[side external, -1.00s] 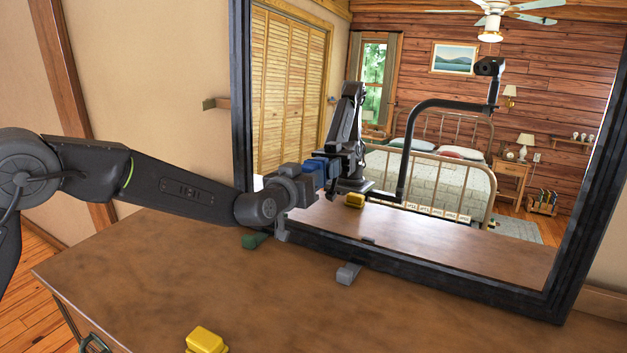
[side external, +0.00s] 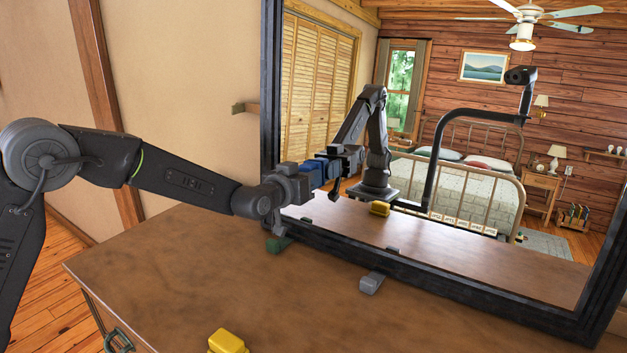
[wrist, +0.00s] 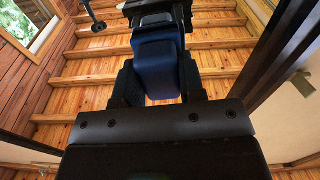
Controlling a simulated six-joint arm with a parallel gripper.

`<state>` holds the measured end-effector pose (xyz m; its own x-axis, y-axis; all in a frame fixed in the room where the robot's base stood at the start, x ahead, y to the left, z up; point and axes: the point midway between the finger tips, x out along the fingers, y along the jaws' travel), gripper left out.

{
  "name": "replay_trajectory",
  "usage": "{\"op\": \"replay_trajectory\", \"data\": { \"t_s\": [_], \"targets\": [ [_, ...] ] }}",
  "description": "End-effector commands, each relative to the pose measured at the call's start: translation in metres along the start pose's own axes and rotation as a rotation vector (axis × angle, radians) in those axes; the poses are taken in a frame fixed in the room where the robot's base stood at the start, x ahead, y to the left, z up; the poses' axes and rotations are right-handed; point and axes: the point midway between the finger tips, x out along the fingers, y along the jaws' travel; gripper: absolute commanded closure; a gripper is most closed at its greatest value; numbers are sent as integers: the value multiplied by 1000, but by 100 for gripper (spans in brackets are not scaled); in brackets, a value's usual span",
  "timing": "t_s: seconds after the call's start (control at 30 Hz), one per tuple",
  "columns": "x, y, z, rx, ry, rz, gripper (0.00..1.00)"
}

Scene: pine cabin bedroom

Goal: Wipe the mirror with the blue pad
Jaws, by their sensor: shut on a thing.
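The mirror (side external: 480,238) stands upright on a brown dresser top in a thick black frame (side external: 272,110). My gripper (side external: 304,178) is shut on the blue pad (side external: 313,171) near the mirror's lower left side. The pad faces the glass, and its reflection sits right against it. I cannot tell whether the pad touches the glass. In the wrist view the blue pad (wrist: 160,78) is between my dark fingers (wrist: 158,88), with its reflected face just above it.
A yellow block (side external: 227,342) lies at the dresser's front edge. The glass reflects the bed, my arm and a camera stand.

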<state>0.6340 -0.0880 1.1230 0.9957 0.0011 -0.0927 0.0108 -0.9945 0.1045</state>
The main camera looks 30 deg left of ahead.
Motion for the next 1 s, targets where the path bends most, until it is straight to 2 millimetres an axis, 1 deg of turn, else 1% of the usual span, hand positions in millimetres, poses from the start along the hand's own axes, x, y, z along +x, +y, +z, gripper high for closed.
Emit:
{"op": "replay_trajectory", "data": {
  "t_s": [0.37,0.9,1.0],
  "targets": [
    [-3,0,0,1,-1,3,82],
    [-53,1,0,2,-1,4,82],
    [-59,1,0,2,-2,4,82]
  ]
}}
